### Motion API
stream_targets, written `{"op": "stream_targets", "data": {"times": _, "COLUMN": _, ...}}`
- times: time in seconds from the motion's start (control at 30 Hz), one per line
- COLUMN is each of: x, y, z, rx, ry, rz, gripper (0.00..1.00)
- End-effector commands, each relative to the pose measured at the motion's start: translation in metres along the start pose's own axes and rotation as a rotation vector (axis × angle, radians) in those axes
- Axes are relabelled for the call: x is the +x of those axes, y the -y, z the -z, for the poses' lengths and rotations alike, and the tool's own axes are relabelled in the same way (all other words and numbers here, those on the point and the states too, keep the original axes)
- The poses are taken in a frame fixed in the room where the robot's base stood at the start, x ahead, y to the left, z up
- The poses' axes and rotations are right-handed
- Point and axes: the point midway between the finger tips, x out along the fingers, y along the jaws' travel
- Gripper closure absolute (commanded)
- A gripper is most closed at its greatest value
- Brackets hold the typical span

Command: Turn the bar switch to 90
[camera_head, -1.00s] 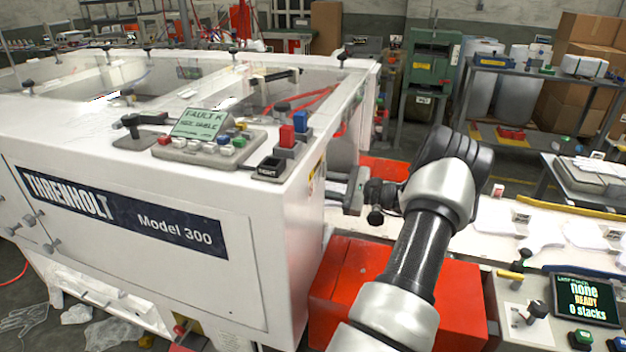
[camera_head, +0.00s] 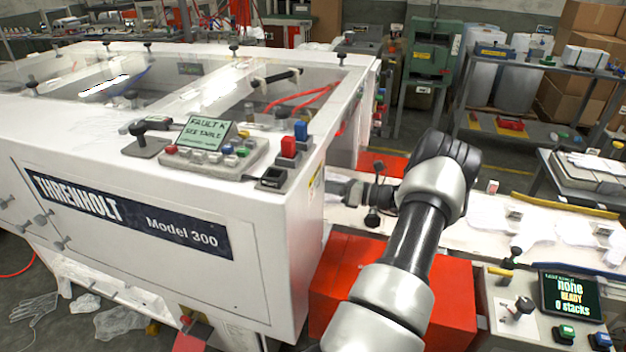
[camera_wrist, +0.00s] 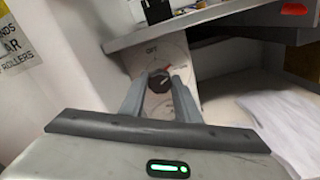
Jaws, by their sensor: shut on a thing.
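The bar switch is a dark round knob (camera_wrist: 160,82) on a pale dial plate (camera_wrist: 146,58) in the wrist view. The plate carries the word OFF above the knob; its other marks are too small to read. My gripper (camera_wrist: 160,88) has one grey finger on each side of the knob and is shut on it. In the head view my gripper (camera_head: 345,189) is at the right side of the white Threnholt machine (camera_head: 265,245). The knob is hidden there, and its exact angle cannot be told.
A dark ledge (camera_wrist: 225,20) juts out above and right of the dial in the wrist view. White sheets (camera_wrist: 280,120) lie at the right. In the head view a red box (camera_head: 440,300) stands below my arm, and a white bench (camera_head: 470,200) runs to the right.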

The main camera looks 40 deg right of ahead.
Motion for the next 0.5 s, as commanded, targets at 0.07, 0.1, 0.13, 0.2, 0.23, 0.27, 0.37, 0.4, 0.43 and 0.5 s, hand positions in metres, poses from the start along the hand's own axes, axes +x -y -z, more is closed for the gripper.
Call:
{"op": "stream_targets", "data": {"times": 0.07, "x": -0.0005, "y": -0.0007, "z": -0.0014, "rx": 0.071, "ry": -0.001, "rz": 0.0, "gripper": 0.93}}
{"op": "stream_targets", "data": {"times": 0.1, "x": -0.0005, "y": -0.0006, "z": -0.0014, "rx": 0.106, "ry": -0.001, "rz": 0.0, "gripper": 0.93}}
{"op": "stream_targets", "data": {"times": 0.13, "x": -0.0005, "y": -0.0006, "z": -0.0014, "rx": 0.13, "ry": -0.001, "rz": 0.001, "gripper": 0.93}}
{"op": "stream_targets", "data": {"times": 0.2, "x": -0.0005, "y": -0.0005, "z": -0.0012, "rx": 0.187, "ry": -0.001, "rz": 0.001, "gripper": 0.93}}
{"op": "stream_targets", "data": {"times": 0.23, "x": -0.0005, "y": -0.0004, "z": -0.0011, "rx": 0.21, "ry": -0.001, "rz": 0.001, "gripper": 0.93}}
{"op": "stream_targets", "data": {"times": 0.27, "x": -0.0005, "y": -0.0004, "z": -0.001, "rx": 0.233, "ry": -0.001, "rz": 0.001, "gripper": 0.93}}
{"op": "stream_targets", "data": {"times": 0.37, "x": -0.0005, "y": -0.0003, "z": -0.0006, "rx": 0.3, "ry": 0.0, "rz": 0.0, "gripper": 0.93}}
{"op": "stream_targets", "data": {"times": 0.4, "x": -0.0005, "y": -0.0003, "z": -0.0004, "rx": 0.323, "ry": 0.0, "rz": 0.0, "gripper": 0.93}}
{"op": "stream_targets", "data": {"times": 0.43, "x": -0.0005, "y": -0.0003, "z": -0.0004, "rx": 0.339, "ry": 0.0, "rz": 0.0, "gripper": 0.93}}
{"op": "stream_targets", "data": {"times": 0.5, "x": -0.0004, "y": -0.0002, "z": -0.0002, "rx": 0.372, "ry": 0.0, "rz": 0.0, "gripper": 0.93}}
